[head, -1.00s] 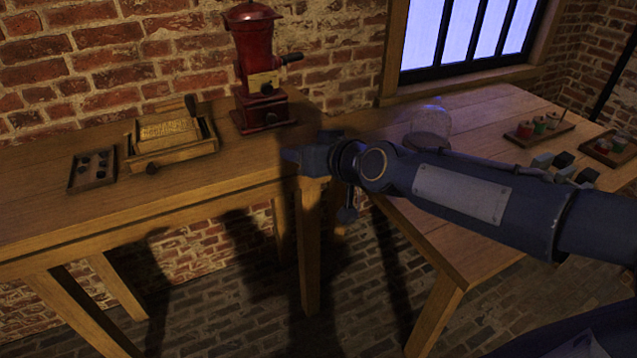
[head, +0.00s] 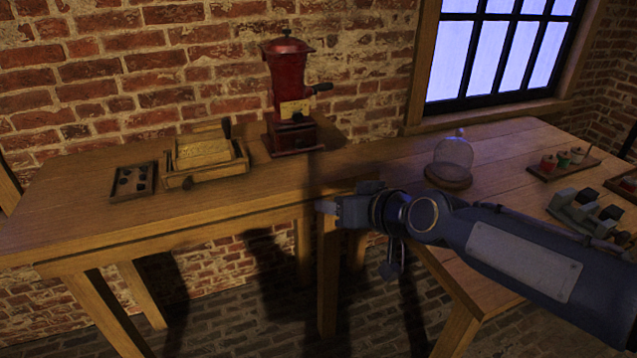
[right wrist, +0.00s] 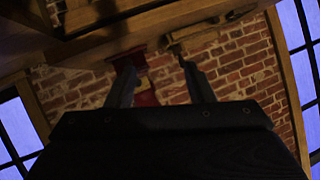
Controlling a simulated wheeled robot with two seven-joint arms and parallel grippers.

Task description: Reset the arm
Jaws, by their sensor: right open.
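My right arm comes in from the right in the head view. Its gripper (head: 328,205) points left, in front of the wooden tables near where they meet, and holds nothing that I can see. In the right wrist view its two fingers (right wrist: 160,85) stand apart with a gap between them. Beyond them are the brick wall and part of something red. My left gripper does not show in either view.
A red grinder (head: 290,100), a wooden box with a yellowish top (head: 205,160) and a small dark tray (head: 134,181) stand on the left table (head: 90,222). On the right table are a glass dome (head: 453,160), a spool tray (head: 563,165) and a grey block holder (head: 590,212).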

